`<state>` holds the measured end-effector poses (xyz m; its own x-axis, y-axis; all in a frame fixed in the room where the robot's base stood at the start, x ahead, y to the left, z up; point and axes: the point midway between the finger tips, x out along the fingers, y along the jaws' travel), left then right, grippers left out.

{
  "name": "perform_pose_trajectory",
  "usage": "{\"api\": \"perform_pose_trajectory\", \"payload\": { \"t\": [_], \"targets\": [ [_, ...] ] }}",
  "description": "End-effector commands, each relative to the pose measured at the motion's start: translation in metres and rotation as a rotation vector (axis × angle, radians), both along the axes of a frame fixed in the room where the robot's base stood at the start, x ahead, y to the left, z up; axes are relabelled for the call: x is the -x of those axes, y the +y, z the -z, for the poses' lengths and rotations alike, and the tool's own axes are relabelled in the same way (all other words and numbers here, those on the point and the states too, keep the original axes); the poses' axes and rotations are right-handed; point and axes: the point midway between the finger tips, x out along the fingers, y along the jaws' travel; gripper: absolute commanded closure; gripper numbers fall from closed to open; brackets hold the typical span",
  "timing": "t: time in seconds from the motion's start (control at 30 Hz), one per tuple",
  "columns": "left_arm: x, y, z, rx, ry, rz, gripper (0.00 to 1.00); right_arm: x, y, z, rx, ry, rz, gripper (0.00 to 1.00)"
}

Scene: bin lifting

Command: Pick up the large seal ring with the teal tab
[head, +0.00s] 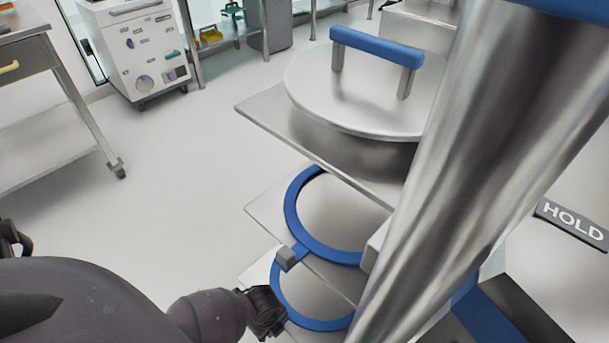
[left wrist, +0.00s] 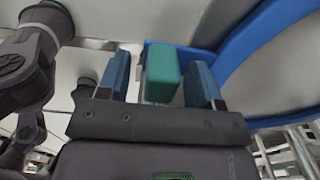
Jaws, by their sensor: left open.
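In the left wrist view, a teal tab (left wrist: 162,73) sticks out from a blue seal ring (left wrist: 244,50). My left gripper (left wrist: 161,60) is open, with one blue-padded finger on each side of the tab. Gaps show on both sides, the right one narrower. In the head view, the lower blue ring (head: 320,325) lies beside my left gripper (head: 268,310), which covers its near left side; no teal tab shows there. My right gripper is not in view.
A second blue ring with a grey tab (head: 287,258) lies on the shelf above. Higher up, a round metal lid (head: 350,90) with a blue handle (head: 376,46) sits on a plate. A large metal column (head: 480,150) hides the right side. Open floor (head: 180,140) lies left.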

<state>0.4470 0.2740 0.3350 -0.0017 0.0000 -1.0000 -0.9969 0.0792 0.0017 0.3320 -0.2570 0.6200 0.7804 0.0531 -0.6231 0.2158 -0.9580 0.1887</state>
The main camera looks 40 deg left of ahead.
Motion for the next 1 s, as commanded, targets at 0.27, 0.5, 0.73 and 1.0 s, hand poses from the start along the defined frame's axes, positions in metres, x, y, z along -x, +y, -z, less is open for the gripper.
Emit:
{"api": "perform_pose_trajectory", "payload": {
  "t": [0.27,0.5,0.73,1.0],
  "targets": [
    [-0.0011,-0.0001,0.0091,0.000,-0.003,-0.001,0.40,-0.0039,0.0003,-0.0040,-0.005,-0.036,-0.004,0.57],
    [-0.0008,0.0000,0.0090,0.000,-0.002,-0.001,0.71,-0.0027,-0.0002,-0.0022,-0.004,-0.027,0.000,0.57],
    [-0.0009,0.0000,0.0090,0.000,-0.003,-0.001,0.98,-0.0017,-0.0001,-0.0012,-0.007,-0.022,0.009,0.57],
    [-0.0019,0.0003,0.0030,0.000,-0.005,0.000,0.98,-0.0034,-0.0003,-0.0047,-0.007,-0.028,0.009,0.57]
  ]
}}
